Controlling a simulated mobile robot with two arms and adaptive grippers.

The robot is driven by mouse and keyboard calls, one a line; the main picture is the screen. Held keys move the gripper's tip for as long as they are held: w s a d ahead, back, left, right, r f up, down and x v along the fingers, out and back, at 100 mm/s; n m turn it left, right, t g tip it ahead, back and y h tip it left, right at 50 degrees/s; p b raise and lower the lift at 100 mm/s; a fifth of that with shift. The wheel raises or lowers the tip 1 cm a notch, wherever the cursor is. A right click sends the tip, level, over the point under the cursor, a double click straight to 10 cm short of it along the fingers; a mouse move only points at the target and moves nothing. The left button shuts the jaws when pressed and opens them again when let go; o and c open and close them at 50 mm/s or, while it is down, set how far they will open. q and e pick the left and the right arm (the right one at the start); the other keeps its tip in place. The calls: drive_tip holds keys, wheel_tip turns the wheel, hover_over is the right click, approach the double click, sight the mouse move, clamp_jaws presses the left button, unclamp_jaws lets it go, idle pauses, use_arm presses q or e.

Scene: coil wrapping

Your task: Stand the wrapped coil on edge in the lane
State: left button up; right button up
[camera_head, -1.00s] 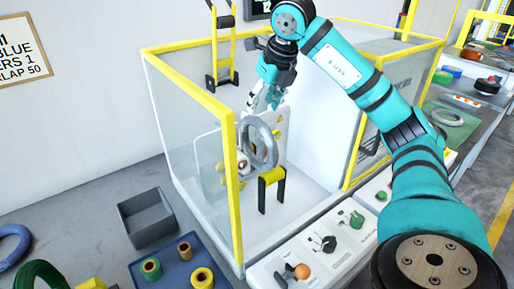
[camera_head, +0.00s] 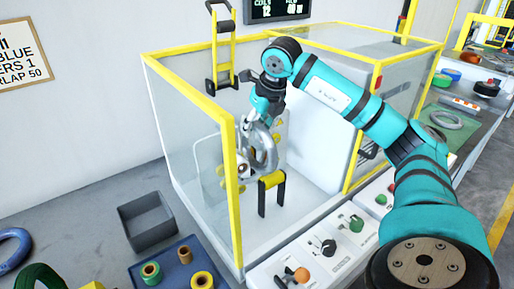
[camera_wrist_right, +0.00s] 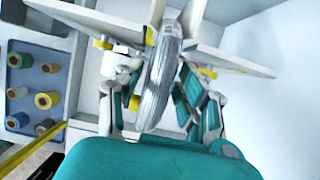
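The wrapped coil (camera_head: 262,152), a silvery grey ring, stands upright on edge inside the yellow-framed wrapping machine. It also shows from above in the right wrist view (camera_wrist_right: 160,82). My right gripper (camera_head: 258,128) reaches down from above at the upper part of the coil. In the right wrist view its fingers (camera_wrist_right: 160,104) are apart, one on each side of the coil, with a gap visible at the left. Contact at the right finger is unclear. My left gripper is not in view. I cannot make out which place is the lane.
A yellow roller stand (camera_head: 271,181) is beside the coil. Clear panels with yellow frames (camera_head: 190,92) surround it. A control panel (camera_head: 320,246) runs along the front. A grey bin (camera_head: 146,219) and a blue tray (camera_head: 176,258) with tape rolls are at lower left.

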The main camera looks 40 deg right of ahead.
clamp_jaws()
drive_tip(key=shift+r, duration=0.15)
